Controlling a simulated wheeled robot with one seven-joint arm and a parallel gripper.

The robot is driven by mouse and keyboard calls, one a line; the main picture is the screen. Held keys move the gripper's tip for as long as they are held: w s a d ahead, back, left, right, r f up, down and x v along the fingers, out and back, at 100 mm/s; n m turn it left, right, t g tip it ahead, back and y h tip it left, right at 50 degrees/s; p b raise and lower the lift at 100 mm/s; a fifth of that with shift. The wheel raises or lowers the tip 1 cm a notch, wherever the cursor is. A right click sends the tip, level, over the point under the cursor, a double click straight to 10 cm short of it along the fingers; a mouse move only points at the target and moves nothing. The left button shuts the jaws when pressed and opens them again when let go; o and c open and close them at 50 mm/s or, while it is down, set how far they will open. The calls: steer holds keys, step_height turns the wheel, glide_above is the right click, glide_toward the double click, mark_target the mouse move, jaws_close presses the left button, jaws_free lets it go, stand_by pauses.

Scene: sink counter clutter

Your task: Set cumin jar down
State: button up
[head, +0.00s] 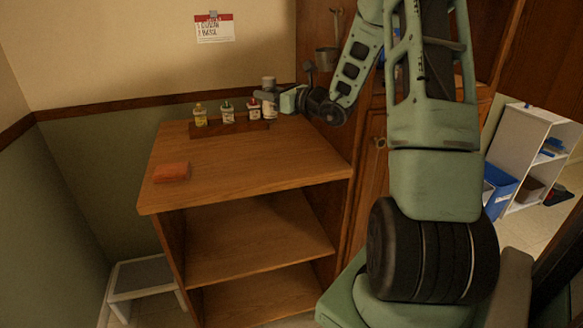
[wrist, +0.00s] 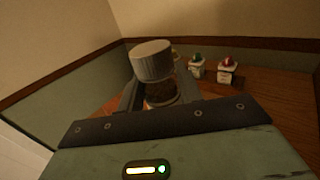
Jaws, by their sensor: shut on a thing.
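The cumin jar, with a ribbed grey lid (wrist: 152,61) and a dark brown filling, stands roughly upright between my fingers in the wrist view. In the head view it shows as a grey-lidded jar (head: 268,83) at the right end of the row of small jars. My gripper (head: 268,98) is shut on it; it also shows in the wrist view (wrist: 158,98). The jar is over or beside the dark wooden tray (head: 203,132) at the counter's back. Its base is mostly hidden, so I cannot tell whether it touches anything.
A yellow-topped jar (head: 200,115), a green-capped jar (head: 227,113) and a red-capped jar (head: 253,108) stand in a row left of my gripper. A reddish sponge-like block (head: 172,173) lies at the counter's front left. The middle of the wooden counter (head: 250,160) is clear.

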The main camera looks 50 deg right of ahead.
steer(key=s+d+f+m+h, duration=0.1)
steer(key=s+d+f+h, duration=0.15)
steer(key=d, duration=0.35)
steer(key=shift+s+f, duration=0.1)
steer(key=shift+f, duration=5.3)
steer(key=shift+f, duration=0.1)
steer(key=shift+f, duration=0.15)
steer(key=o, duration=1)
steer(key=shift+o, duration=0.2)
